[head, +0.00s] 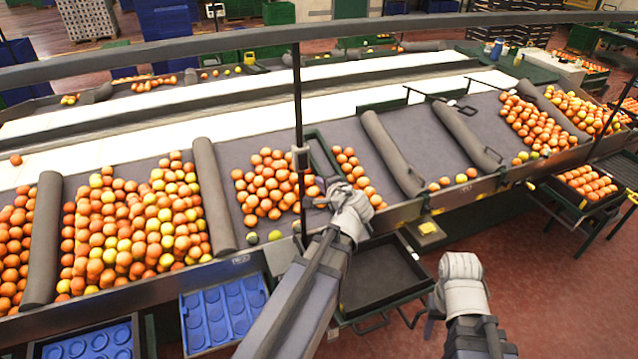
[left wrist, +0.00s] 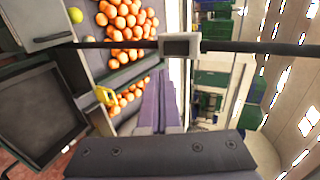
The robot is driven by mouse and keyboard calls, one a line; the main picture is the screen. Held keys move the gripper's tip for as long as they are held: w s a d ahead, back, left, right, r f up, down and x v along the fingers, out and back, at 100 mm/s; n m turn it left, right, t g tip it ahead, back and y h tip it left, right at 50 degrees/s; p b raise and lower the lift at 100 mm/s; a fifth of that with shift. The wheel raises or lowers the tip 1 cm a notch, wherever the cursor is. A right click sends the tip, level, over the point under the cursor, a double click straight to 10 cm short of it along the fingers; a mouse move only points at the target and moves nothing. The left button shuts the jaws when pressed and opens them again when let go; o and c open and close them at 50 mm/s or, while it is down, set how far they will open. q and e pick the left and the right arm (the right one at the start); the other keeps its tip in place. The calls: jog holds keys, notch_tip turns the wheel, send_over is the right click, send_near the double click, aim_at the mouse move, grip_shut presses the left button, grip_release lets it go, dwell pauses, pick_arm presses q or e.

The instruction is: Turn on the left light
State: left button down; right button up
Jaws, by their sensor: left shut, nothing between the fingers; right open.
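A thin dark pole (head: 298,90) rises in front of the sorting belt and carries a small grey box (head: 300,158). In the left wrist view the box (left wrist: 180,46) shows a dark face in a pale frame, just beyond my fingertips. I cannot tell whether it is the light's switch, and no lit lamp is clear. My left gripper (head: 322,198) is shut and empty, below and right of the box and apart from it in the picture. Its closed fingers (left wrist: 160,92) point towards the pole. My right gripper (head: 460,262) is open and empty, low at the right.
Oranges (head: 268,186) lie in groups on the grey belt between padded dividers (head: 214,195). A black tray (head: 380,275) stands below the belt edge, between my arms. Blue trays (head: 222,315) sit at the lower left.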

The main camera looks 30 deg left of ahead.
pick_arm(q)
jog(key=b, duration=0.3)
send_near(304, 168)
jog(key=f+x, duration=0.1)
jog(key=x, duration=0.4)
jog(key=shift+w+a+r, duration=0.1)
jog(key=shift+w+a, duration=0.35)
jog(key=shift+a, duration=0.1)
jog(key=shift+w+a, duration=0.2)
